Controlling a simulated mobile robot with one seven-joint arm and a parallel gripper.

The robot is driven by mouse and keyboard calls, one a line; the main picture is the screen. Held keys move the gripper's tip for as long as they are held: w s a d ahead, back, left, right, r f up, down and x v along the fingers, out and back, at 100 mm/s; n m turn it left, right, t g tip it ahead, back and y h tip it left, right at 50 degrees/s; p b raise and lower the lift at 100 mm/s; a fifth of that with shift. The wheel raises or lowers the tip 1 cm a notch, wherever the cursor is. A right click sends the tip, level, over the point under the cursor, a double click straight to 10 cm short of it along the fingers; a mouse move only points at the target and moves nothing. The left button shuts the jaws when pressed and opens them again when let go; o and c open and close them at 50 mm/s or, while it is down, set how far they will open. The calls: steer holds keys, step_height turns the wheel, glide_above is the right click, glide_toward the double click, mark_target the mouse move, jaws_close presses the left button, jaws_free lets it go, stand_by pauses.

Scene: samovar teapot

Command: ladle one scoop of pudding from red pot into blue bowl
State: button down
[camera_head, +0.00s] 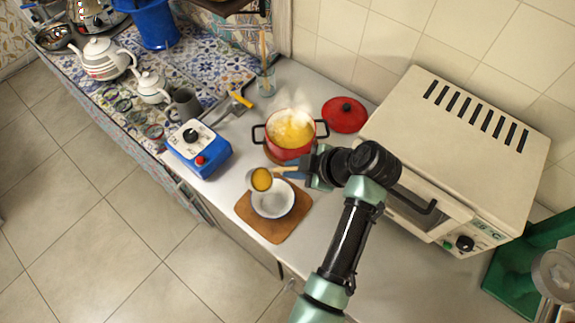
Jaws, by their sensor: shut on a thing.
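The red pot (290,149) holds yellow pudding (294,128) and stands on the counter with its lid off. My gripper (303,171) is shut on the handle of a ladle, just in front of the pot. The ladle (261,180) has its cup filled with yellow-orange pudding and is above the upper left part of the bowl. The bowl (279,214) looks white inside with a dark bluish rim, and sits on a wooden board (252,221). No pudding shows in the visible part of the bowl.
The red lid (345,114) lies right of the pot. A large cream oven (460,140) takes up the counter at the right. A blue kitchen scale-like device (197,152), a grey mug (184,105) and white teapots (103,60) stand at the left.

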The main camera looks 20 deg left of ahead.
steer(key=d+f+y+b, duration=0.1)
steer(key=b, duration=0.3)
steer(key=d+f+t+y+b, duration=0.1)
steer(key=f+y+b, duration=0.1)
steer(key=b, duration=0.2)
steer(key=s+d+f+y+b, duration=0.1)
steer(key=y+b, duration=0.1)
steer(key=b, duration=0.2)
steer(key=shift+d+f+t, duration=0.2)
steer(key=shift+f+t, duration=0.1)
steer(key=shift+f, duration=0.1)
steer(key=shift+y, duration=0.3)
steer(key=shift+r, duration=0.1)
stand_by(0.3)
